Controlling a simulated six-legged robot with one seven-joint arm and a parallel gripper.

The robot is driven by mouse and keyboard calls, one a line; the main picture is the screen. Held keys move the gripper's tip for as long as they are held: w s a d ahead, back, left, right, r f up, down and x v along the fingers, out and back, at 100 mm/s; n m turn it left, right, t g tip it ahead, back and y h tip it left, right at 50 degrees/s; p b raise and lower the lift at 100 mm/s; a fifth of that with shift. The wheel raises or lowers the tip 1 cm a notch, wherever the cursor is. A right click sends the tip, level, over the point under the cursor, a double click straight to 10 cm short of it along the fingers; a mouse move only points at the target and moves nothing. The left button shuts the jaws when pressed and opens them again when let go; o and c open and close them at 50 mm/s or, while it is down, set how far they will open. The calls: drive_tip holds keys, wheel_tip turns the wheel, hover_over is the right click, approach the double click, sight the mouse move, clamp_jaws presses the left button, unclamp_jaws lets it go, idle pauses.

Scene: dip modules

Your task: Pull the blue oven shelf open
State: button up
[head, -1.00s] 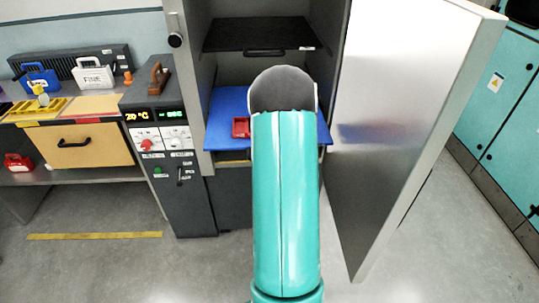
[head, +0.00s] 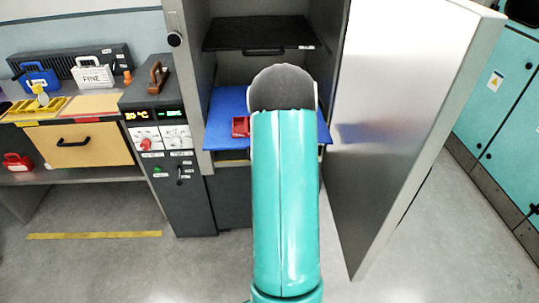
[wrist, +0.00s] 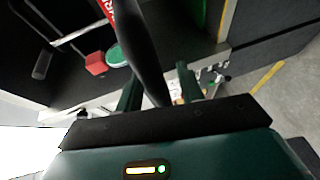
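The blue oven shelf (head: 226,104) sits low in the open oven, reaching slightly out of its front, with a red object (head: 241,126) on it. My teal arm covers the shelf's middle and right and hides my gripper in the head view. In the wrist view, the two dark fingers of my gripper (wrist: 158,88) stand apart. A dark curved bar (wrist: 143,50) runs down between them, with a gap visible on its right. I cannot tell whether this bar is the shelf's handle or whether a finger touches it.
The oven door (head: 400,110) stands wide open on the right. A black shelf (head: 258,34) with a handle is above the blue one. A control panel (head: 165,140) stands left of the oven, beside a workbench drawer (head: 92,146). The floor in front is clear.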

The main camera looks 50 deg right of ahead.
drive_tip(key=v, duration=1.3)
drive_tip(key=shift+s, duration=0.25)
drive_tip(key=shift+r, duration=0.15)
drive_tip(key=w+a+r+m+g+y, duration=0.1)
drive_tip(key=w+a+r+m+g, duration=0.45)
drive_tip(key=w+a+r, duration=0.7)
drive_tip(key=s+a+r+m+g+y, duration=0.1)
drive_tip(key=s+a+r+m+y, duration=0.1)
drive_tip(key=a, duration=0.6)
drive_tip(key=s+a+r+m+g+y, duration=0.1)
drive_tip(key=s+a+r+m+y, duration=0.1)
drive_tip(key=s+a, duration=0.3)
drive_tip(key=s+a+r+m+g+y, duration=0.1)
drive_tip(key=s+a+r+m+y, duration=0.1)
drive_tip(key=a, duration=1)
drive_tip(key=shift+s+a+r, duration=0.4)
drive_tip(key=shift+s, duration=0.45)
